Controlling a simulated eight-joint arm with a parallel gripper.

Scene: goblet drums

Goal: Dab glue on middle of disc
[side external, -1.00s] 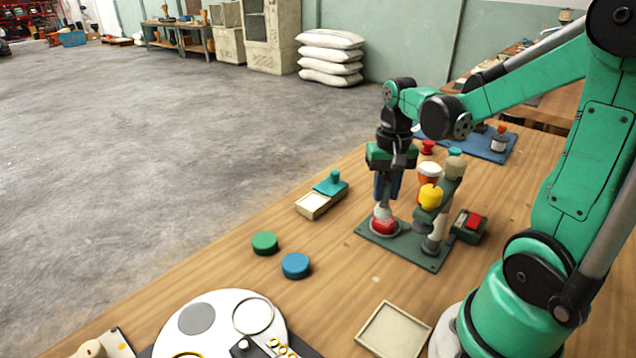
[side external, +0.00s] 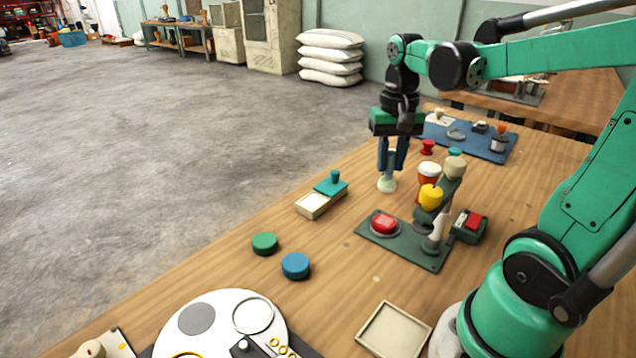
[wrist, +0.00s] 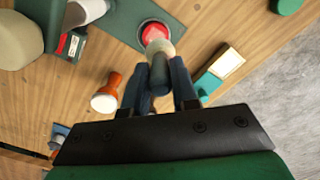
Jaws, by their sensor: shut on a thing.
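My gripper (side external: 391,165) is shut on a dabber (side external: 387,184) with a pale round tip. It holds it upright above the wood, behind the green base plate. In the wrist view, the dabber's cream tip (wrist: 160,48) shows beyond my fingers (wrist: 158,90). The red disc (side external: 384,222) sits in a ringed seat on the green plate (side external: 408,245). It also shows in the wrist view (wrist: 154,31), partly behind the tip. The dabber is apart from the disc. I cannot tell whether glue lies on the disc.
An orange-and-white goblet drum (side external: 428,172) is close to my gripper's right. A shallow box (side external: 313,205) with a teal lid block (side external: 331,186) lies left. Green (side external: 265,243) and blue (side external: 296,265) discs lie nearer.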

